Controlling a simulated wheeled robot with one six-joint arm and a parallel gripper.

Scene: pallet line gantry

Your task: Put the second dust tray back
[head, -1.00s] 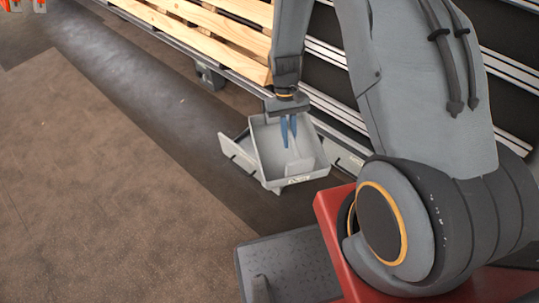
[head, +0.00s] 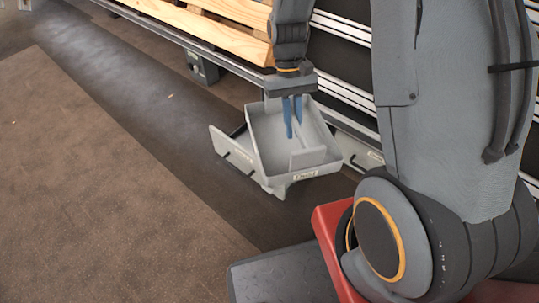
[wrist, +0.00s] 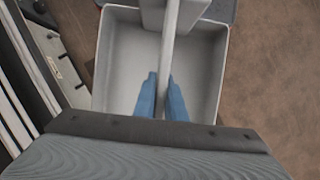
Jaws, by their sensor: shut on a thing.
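The grey dust tray (head: 263,140) hangs from my gripper (head: 293,134) beside the conveyor, in the middle of the head view. My gripper's blue fingers are shut on the upright grey bar inside the tray. In the wrist view the tray (wrist: 128,60) lies under the fingers (wrist: 161,84) with the bar between them, and its inside looks empty. In the head view a lower grey bracket or holder (head: 229,150) shows left of and partly behind the tray. I cannot tell whether the tray touches it. A small label is on the tray's front edge.
A wooden pallet (head: 225,35) rests on the conveyor at the back. The conveyor's side rail (head: 165,38) runs past the tray to the right. The brown floor (head: 90,190) on the left is clear. A red part and a dark plate are at the bottom right.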

